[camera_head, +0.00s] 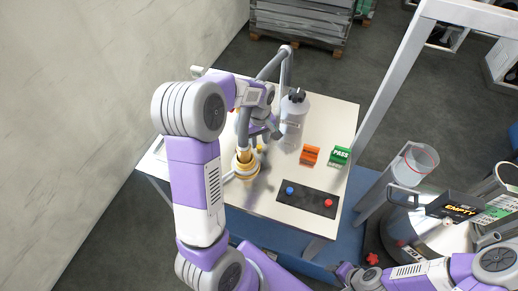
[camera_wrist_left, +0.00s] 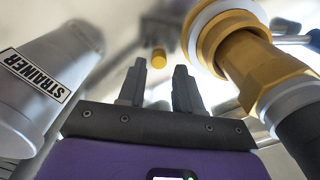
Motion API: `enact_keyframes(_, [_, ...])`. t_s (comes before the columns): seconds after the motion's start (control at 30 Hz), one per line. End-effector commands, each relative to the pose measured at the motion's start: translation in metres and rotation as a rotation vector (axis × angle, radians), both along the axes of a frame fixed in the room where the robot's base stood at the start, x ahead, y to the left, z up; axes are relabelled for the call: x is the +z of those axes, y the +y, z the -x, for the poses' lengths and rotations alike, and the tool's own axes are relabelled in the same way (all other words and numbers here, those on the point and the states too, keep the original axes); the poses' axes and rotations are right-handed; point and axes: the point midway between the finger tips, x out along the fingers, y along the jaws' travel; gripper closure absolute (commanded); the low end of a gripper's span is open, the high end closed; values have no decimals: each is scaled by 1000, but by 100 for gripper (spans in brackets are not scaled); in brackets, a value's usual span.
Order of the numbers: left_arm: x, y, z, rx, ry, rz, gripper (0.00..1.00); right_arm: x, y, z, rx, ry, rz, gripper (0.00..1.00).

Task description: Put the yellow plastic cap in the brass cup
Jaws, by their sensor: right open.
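A small yellow cap (camera_wrist_left: 159,58) shows beyond and between the fingertips of my left gripper (camera_wrist_left: 158,75) in the left wrist view. The jaws are apart and not touching it. In the head view my left gripper (camera_head: 268,132) is over the table, partly hidden by its own arm, and a small yellow spot (camera_head: 259,149) shows just below it. A brass-coloured piece with a pale ring (camera_head: 245,164) stands to the left; in the wrist view a brass hex piece (camera_wrist_left: 262,70) is at right. I cannot tell whether it is the cup. My right gripper (camera_head: 345,272) is low at the front.
A grey strainer canister (camera_wrist_left: 45,75) is close on the left in the wrist view. A pale canister (camera_head: 294,115), orange block (camera_head: 309,154), green PASS block (camera_head: 340,156) and black button panel (camera_head: 306,199) are on the white table (camera_head: 328,120). A metal drum (camera_head: 440,238) stands right.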

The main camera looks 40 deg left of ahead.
Motion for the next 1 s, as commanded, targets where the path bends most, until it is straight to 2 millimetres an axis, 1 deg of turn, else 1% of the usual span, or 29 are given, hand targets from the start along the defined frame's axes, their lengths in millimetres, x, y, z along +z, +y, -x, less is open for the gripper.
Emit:
enact_keyframes(0.03, [-12,2,-1,1,4,0,66,-5,0,0,0,0,0,54])
enact_keyframes(0.1, [-22,2,-1,1,4,0,66,-7,0,0,0,0,0,54])
enact_keyframes(0.17, [-29,2,-1,1,1,0,66,-9,0,0,0,0,0,54])
enact_keyframes(0.23, [-32,2,-1,1,1,0,66,-9,0,0,0,0,0,54])
enact_keyframes(0.4, [-31,2,-2,1,0,0,66,-8,0,0,0,0,0,54])
enact_keyframes(0.47, [-30,2,-2,1,0,0,73,-8,0,0,0,0,0,54])
enact_keyframes(0.63, [-30,2,-2,1,0,0,99,-8,0,0,0,0,0,54])
enact_keyframes(0.9, [-30,2,-2,1,-1,0,100,-8,0,0,0,0,0,54])
enact_keyframes(1.0, [-23,2,-2,1,-4,0,100,-6,0,0,0,0,0,54])
